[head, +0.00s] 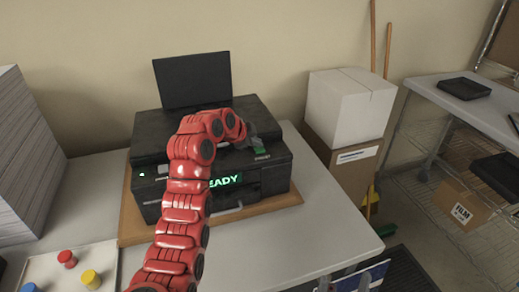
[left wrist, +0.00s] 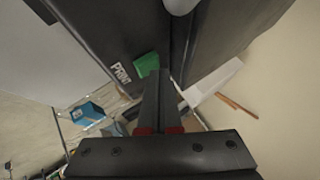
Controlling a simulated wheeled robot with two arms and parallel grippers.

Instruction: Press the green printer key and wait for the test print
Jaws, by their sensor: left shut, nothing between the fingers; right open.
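The green key (head: 261,151) is on the printer's top right front. It also shows in the left wrist view (left wrist: 146,64) beside the label "PRINT". My left gripper (head: 250,138) is shut and empty, its fingertips (left wrist: 160,75) right by the green key; I cannot tell whether they touch it. My right gripper (head: 345,281) is open at the bottom edge, only partly in view. No printed sheet is visible.
A dark screen (head: 193,79) rises behind the printer. A tray (head: 45,270) with red, yellow and blue knobbed pieces is at front left, a paper stack (head: 28,150) behind it. White box (head: 348,105) and shelving stand right. The table's front right is clear.

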